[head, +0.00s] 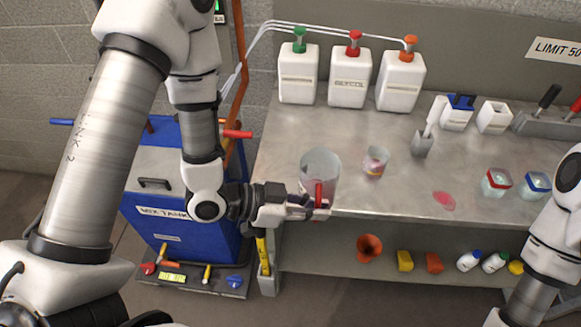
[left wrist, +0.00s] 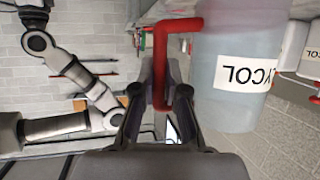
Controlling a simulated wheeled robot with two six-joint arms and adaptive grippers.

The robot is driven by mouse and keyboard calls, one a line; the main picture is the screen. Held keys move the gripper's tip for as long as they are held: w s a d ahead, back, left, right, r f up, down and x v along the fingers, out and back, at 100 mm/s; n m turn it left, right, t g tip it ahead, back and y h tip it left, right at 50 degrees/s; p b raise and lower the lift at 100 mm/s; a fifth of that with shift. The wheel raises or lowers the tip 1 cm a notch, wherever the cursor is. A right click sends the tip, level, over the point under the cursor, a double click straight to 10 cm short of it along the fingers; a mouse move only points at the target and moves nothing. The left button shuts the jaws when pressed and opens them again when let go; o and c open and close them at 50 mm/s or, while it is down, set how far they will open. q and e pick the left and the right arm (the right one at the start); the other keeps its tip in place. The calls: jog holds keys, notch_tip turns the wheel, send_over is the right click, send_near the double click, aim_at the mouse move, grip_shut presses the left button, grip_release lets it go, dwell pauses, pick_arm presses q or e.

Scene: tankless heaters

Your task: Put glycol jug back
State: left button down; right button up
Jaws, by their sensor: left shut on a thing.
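The glycol jug (head: 321,165) is a clear, pale container with a red handle, upright at the bench's front left edge. It also shows in the left wrist view (left wrist: 235,110), where its white label ends in "YCOL". My left gripper (head: 318,206) is shut on the jug's red handle, which passes between its fingers in the left wrist view (left wrist: 168,105). I cannot tell whether the jug's base touches the bench. My right arm is at the right edge; its gripper is not visible.
The steel bench (head: 400,165) has a smaller cup (head: 375,162) right of the jug and a pink spill (head: 444,200). White pump bottles (head: 348,80) stand along the back. A blue mix tank (head: 185,205) stands to the left. Bare bench lies between the jug and the bottles.

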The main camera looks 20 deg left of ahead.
pick_arm(q)
jog(key=shift+w+d+b, duration=0.2)
jog(key=shift+w+b, duration=0.1)
jog(key=w+a+f+p, duration=0.1)
jog(key=w+a+p, duration=0.1)
jog(key=w+a, duration=0.1)
jog(key=w+a+f+p, duration=0.2)
jog(key=w+a, duration=0.1)
jog(key=w, duration=0.2)
jog(key=w+a+f+p, duration=0.2)
jog(key=w+a, duration=0.1)
jog(key=w, duration=0.2)
jog(key=shift+a, duration=0.4)
jog(key=shift+s, duration=0.1)
jog(key=c, duration=1.6)
grip_release()
jog(key=shift+f, duration=0.15)
jog(key=shift+c, duration=0.2)
jog(key=o, duration=0.4)
jog(key=shift+o, duration=0.2)
